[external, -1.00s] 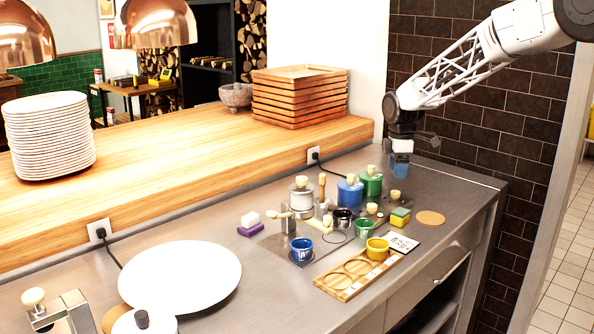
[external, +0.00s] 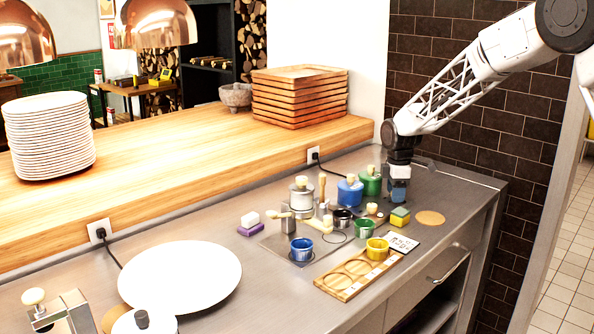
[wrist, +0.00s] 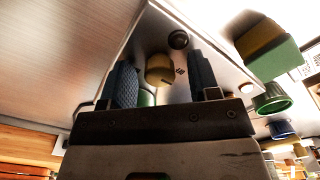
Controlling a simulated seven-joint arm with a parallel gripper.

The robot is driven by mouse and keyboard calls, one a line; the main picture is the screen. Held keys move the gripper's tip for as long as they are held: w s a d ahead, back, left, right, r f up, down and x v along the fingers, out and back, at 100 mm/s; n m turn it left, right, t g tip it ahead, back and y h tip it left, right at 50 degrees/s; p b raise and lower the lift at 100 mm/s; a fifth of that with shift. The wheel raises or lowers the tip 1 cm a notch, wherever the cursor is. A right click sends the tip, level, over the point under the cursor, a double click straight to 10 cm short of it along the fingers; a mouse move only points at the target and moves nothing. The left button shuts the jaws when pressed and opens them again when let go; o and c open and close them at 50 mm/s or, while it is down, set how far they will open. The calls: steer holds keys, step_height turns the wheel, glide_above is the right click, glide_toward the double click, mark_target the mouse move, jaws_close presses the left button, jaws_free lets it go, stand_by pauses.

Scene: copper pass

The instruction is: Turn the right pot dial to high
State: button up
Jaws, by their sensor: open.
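A cream dial (wrist: 160,68) with a dark pointer line shows in the wrist view, on a metal plate. My gripper (wrist: 164,75) is open, with one blue-padded finger to each side of the dial. A gap shows on both sides, and I cannot tell how far the fingertips are above it. A dark round knob (wrist: 178,39) sits just beyond the dial. In the external view my gripper (external: 398,196) is low over the counter, right of the green pot (external: 370,184) and blue pot (external: 349,193). It hides what is directly behind it there.
A yellow-green sponge (external: 400,217) stands close to my gripper. The counter (external: 455,190) is clear to the right, before the dark brick wall (external: 478,130).

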steer(key=c, duration=0.9)
